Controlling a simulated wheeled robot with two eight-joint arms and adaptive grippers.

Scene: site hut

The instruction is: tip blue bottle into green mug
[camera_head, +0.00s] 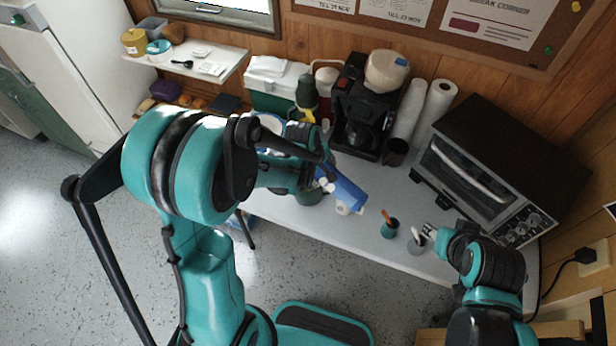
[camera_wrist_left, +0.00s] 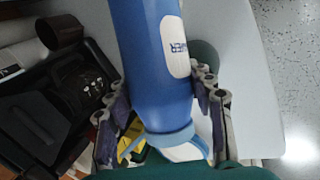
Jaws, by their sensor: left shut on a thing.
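My left gripper (camera_head: 328,182) is shut on the blue bottle (camera_head: 346,192), above the table. The bottle is steeply tilted, and its white label faces the table's front edge. In the left wrist view the bottle (camera_wrist_left: 150,60) sits between both fingers (camera_wrist_left: 165,100), with its narrower end and a white part close to the wrist. A dark green round thing, apparently the green mug (camera_head: 311,197), is below the gripper and bottle, mostly hidden. It also shows behind the bottle in the left wrist view (camera_wrist_left: 207,58). My right gripper (camera_head: 429,232) is by a grey cup (camera_head: 416,246); its jaw opening is unclear.
A teal cup (camera_head: 389,229) with a brown stick stands right of the bottle. A black coffee maker (camera_head: 362,110), dark cup (camera_head: 396,151), paper rolls (camera_head: 408,110) and toaster oven (camera_head: 480,165) line the back. The table front (camera_head: 290,212) has some bare room.

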